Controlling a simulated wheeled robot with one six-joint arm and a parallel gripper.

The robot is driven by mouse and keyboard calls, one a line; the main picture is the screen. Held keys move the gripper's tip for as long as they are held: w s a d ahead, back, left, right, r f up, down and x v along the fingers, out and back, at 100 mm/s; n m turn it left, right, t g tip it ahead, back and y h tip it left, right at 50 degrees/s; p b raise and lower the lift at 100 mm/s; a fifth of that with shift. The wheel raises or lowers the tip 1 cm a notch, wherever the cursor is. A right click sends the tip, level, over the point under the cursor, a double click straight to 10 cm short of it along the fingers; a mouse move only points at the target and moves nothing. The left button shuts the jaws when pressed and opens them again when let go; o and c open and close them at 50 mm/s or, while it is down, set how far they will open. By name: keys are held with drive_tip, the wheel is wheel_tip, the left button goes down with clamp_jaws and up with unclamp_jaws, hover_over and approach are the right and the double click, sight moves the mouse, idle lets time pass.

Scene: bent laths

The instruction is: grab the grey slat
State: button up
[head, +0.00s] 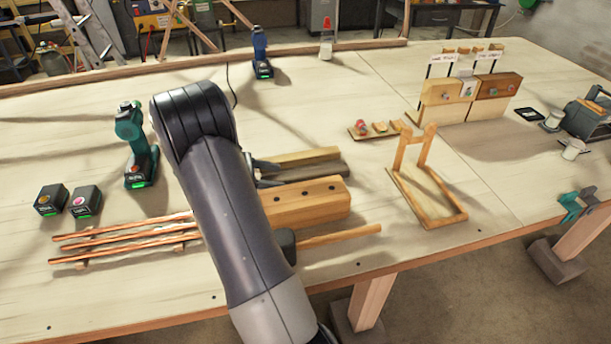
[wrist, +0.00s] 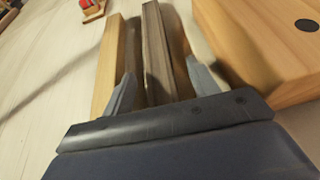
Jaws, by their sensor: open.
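The grey slat (head: 318,172) lies on the workbench between a tan slat (head: 300,157) and a thick wooden block (head: 305,205). In the wrist view the grey slat (wrist: 157,50) runs lengthwise between the two fingers of my gripper (wrist: 163,80), which is open. Gaps show on both sides of the slat. The tan slat (wrist: 108,65) is just outside the left finger, and the block (wrist: 255,45) is beyond the right finger. In the head view my arm hides most of the gripper (head: 263,172) and the slat's near end.
A mallet handle (head: 340,235) lies in front of the block. Copper-coloured rods (head: 120,240) lie to the left, with a green drill (head: 137,145) behind them. A wooden frame (head: 430,185) stands to the right. Bare bench (head: 320,90) lies behind the slats.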

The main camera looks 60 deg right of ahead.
sight(284, 176)
drive_tip(key=x, duration=0.3)
drive_tip(key=shift+d+f, duration=0.1)
drive_tip(key=shift+d, duration=0.05)
drive_tip(key=shift+c, duration=0.2)
drive_tip(key=c, duration=1.1)
